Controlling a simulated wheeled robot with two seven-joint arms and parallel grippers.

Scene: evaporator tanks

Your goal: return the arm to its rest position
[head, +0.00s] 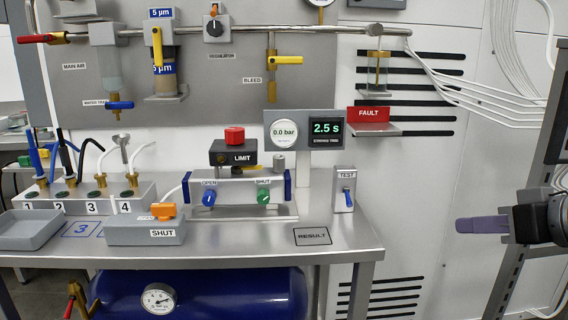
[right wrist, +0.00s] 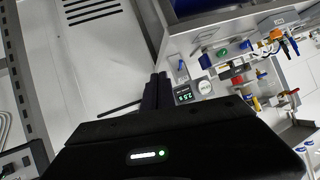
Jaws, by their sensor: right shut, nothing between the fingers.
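My right gripper (head: 483,225) shows at the right edge of the head view, to the right of the bench and clear of it. Its fingers are together, point left and hold nothing. In the right wrist view the closed dark fingers (right wrist: 156,92) stick up past the black gripper body. My left gripper is in neither view.
A steel bench (head: 260,240) carries a grey SHUT box (head: 145,231), a valve block (head: 237,190) and a TEST switch (head: 344,189). A grey metal frame (head: 510,270) stands close to my right gripper. Free space lies between bench and frame.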

